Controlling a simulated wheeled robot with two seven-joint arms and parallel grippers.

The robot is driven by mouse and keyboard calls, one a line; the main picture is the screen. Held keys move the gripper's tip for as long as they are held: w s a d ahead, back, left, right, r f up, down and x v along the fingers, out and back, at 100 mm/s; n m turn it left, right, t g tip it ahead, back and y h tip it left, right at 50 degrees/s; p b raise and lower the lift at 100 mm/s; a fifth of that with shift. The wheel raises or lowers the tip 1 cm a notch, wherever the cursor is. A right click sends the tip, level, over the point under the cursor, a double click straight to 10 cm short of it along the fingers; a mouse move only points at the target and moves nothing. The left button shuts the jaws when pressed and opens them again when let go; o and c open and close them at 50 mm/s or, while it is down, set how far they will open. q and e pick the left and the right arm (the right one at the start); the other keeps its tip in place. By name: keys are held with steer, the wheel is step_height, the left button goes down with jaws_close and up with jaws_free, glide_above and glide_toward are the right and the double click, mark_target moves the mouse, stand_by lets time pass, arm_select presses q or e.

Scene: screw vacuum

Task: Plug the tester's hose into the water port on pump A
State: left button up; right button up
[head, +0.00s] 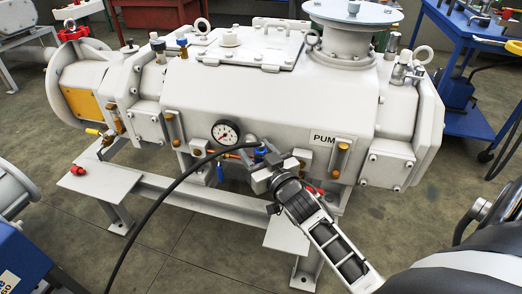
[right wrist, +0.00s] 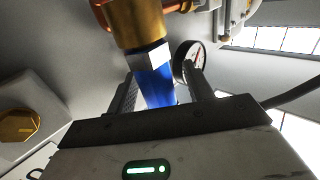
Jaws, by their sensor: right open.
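In the right wrist view the gripper (right wrist: 163,92) is open, with a finger on each side of a blue connector (right wrist: 153,82). The connector's silver collar meets a brass port (right wrist: 135,22), in line with it; I cannot tell if it is fully seated. The black hose (head: 160,205) runs up from the lower left to the blue end by my gripper. My left gripper is not in view.
The pump stands on a grey frame (head: 195,195) with a red piece (head: 77,170) on its left plate. A small blue-handled part (head: 220,172) hangs below the gauge. A blue workbench (head: 470,45) with tools is at the back right. Floor in front is mostly free.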

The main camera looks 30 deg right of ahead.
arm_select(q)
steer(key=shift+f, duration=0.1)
arm_select(e)
steer(key=shift+s, duration=0.15)
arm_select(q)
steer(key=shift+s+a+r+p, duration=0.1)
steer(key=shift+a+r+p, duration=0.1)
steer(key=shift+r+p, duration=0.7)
arm_select(e)
steer(key=s+a, duration=0.1)
steer(key=s, duration=1.4)
steer(key=shift+s, duration=0.3)
steer(key=shift+a, duration=0.1)
arm_select(q)
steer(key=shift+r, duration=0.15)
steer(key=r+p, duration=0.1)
steer(key=p, duration=0.2)
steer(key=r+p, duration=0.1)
steer(key=p, duration=0.2)
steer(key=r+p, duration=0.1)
steer(key=p, duration=0.2)
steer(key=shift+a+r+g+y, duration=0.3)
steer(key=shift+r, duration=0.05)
arm_select(e)
steer(key=s+a+n+g+y, duration=0.3)
steer(key=a+g, duration=0.4)
steer(key=a, duration=0.8)
steer(key=shift+s+y, duration=0.65)
steer(key=shift+y, duration=0.35)
